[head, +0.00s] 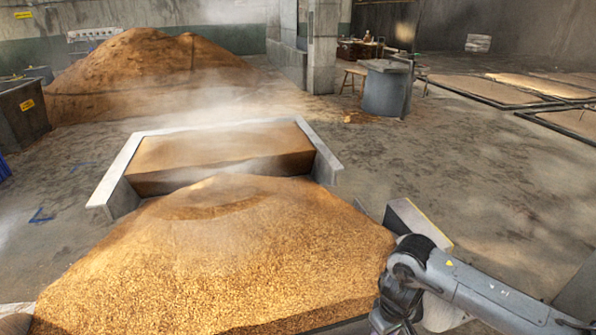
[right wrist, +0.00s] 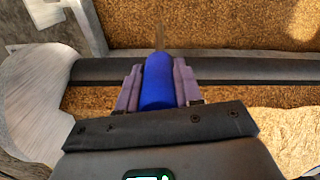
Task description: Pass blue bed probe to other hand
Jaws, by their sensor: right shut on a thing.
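The blue bed probe shows in the right wrist view as a rounded blue handle (right wrist: 158,82) with a thin metal rod rising from its far end. My right gripper (right wrist: 158,85) is shut on the blue handle, with one finger on each side of it. In the head view my right arm comes in at the lower right, beside the grain heap, and its gripper and the probe are not visible there. My left gripper is in neither view.
A large grain heap (head: 220,250) fills the front middle. Behind it stands a walled bed (head: 318,150) of steaming grain. Another heap (head: 140,75) lies at the back left. A grey drum (head: 386,92) stands at the back. The floor at right is mostly open.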

